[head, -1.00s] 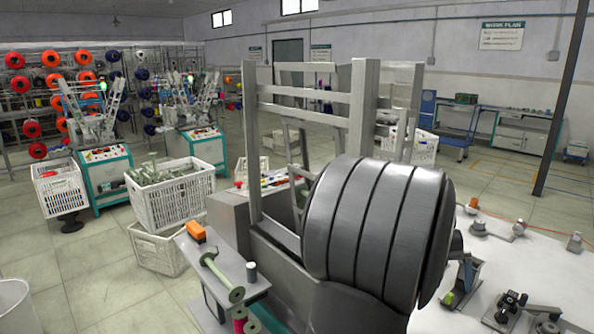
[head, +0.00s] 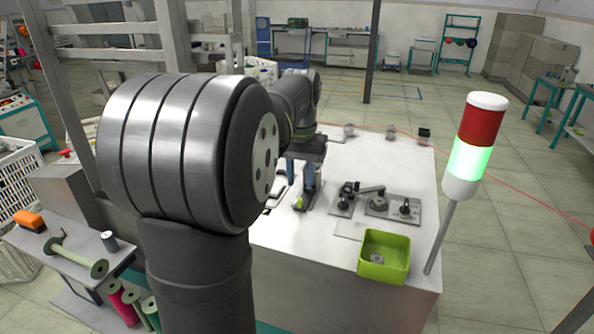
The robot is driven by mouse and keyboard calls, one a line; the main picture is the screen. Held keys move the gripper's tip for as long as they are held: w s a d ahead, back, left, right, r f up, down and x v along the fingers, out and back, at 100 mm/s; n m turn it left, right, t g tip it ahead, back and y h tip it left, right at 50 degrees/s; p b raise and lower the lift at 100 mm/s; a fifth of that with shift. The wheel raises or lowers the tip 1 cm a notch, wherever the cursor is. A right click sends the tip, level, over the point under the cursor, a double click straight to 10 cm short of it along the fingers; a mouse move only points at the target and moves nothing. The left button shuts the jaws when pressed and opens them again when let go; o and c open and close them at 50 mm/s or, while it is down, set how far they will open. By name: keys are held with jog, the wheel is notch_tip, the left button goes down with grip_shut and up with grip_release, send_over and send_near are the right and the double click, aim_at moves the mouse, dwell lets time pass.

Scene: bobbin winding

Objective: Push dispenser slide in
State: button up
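A narrow upright dark device (head: 309,182), which looks like the dispenser, stands on the white table (head: 328,163) just right of my big arm joint. A small yellow-green piece (head: 299,203) is at its foot. Its slide is too small to make out, so I cannot tell how far in it is. My wrist comes down right above and behind this device. My gripper (head: 304,155) is small and partly hidden there. Its fingers cannot be told apart from the device, and neither contact nor opening is clear.
A fixture plate (head: 378,205) with dark knobs and a green bin (head: 384,257) holding a small metal part are to the right. A red-and-green signal light (head: 475,145) stands at the table's right edge. A side shelf (head: 72,262) with spools is at left.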

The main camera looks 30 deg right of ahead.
aim_at(300, 198)
jog(key=shift+f, duration=2.75)
jog(key=shift+r, duration=0.1)
jog(key=c, duration=0.6)
jog(key=shift+o, duration=0.2)
